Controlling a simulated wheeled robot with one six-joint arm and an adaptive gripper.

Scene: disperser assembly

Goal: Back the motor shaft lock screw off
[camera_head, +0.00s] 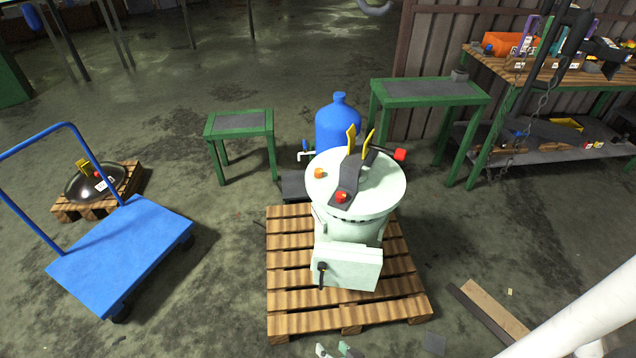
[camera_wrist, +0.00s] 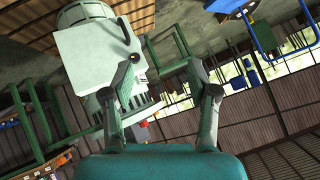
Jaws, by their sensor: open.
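The pale green machine (camera_head: 368,230) stands upright on a wooden pallet. Its round top carries a dark strap-like bar (camera_head: 347,180), two yellow upright pieces (camera_head: 351,138), a red knob (camera_head: 341,197), an orange knob (camera_head: 319,173) and a red-ended rod (camera_head: 400,155). A box (camera_head: 352,268) on its front bears a black handle (camera_head: 322,272). I cannot tell which part is the motor shaft lock screw. My gripper (camera_wrist: 163,62) is open and empty, with the machine's box (camera_wrist: 88,58) beyond its left finger. Its fingertips (camera_head: 334,350) seem to show at the head view's bottom edge, apart from the machine.
The pallet (camera_head: 285,300) surrounds the machine's base. A blue cart (camera_head: 125,250) stands left, near a small pallet with a dark domed lid (camera_head: 95,183). Green tables (camera_head: 240,122) and a blue bottle (camera_head: 338,125) stand behind. Planks (camera_head: 490,312) lie at right. Floor is free between cart and pallet.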

